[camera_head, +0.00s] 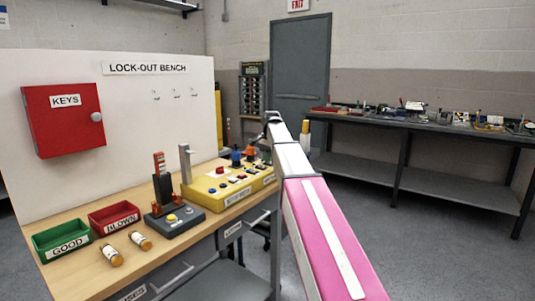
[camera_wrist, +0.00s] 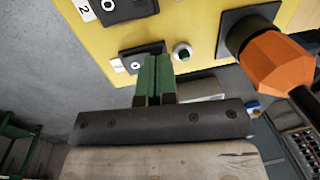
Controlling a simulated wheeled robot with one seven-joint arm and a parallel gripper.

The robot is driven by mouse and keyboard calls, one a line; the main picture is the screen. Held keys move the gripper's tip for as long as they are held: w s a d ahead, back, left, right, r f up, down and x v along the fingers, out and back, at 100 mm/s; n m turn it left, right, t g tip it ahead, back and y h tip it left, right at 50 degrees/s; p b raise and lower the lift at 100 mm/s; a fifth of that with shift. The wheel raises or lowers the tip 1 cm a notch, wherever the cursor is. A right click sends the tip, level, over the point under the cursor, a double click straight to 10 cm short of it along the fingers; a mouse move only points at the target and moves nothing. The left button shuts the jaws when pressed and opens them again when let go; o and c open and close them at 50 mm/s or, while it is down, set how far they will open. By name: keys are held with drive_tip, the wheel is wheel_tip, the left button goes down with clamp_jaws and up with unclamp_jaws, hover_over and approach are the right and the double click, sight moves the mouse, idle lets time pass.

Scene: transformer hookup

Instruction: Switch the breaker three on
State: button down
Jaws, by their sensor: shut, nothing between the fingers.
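A yellow panel box (camera_head: 213,190) with breakers, buttons and knobs sits on the bench in the head view. In the wrist view its yellow face (camera_wrist: 95,48) fills the upper part. My gripper (camera_wrist: 154,62) is shut and empty, its green fingers together in front of a black breaker (camera_wrist: 136,67). The fingers hide most of that breaker, and I cannot tell whether they touch it. The small label (camera_wrist: 117,65) beside it is too unclear to read. Another black breaker (camera_wrist: 122,9), beside a label "2", is at the top left. In the head view, my arm's end (camera_head: 272,118) is over the box's far end.
A large orange knob (camera_wrist: 278,62) on a black base is right of my fingers. A small round silver part (camera_wrist: 182,50) lies between.

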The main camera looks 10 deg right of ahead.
drive_tip(key=shift+f, duration=0.2)
idle(0.4)
drive_tip(key=shift+s+d+r, duration=0.3)
drive_tip(key=shift+s+d, duration=0.15)
drive_tip(key=shift+s, duration=0.05)
idle(0.3)
drive_tip(key=shift+w+r, duration=0.2)
drive_tip(key=shift+r, duration=0.35)
wheel_tip(320, 180, up, 13)
drive_tip(key=a, duration=0.1)
drive_tip(key=shift+w, duration=0.45)
drive_tip(key=shift+a+f, duration=0.1)
drive_tip(key=shift+f, duration=0.05)
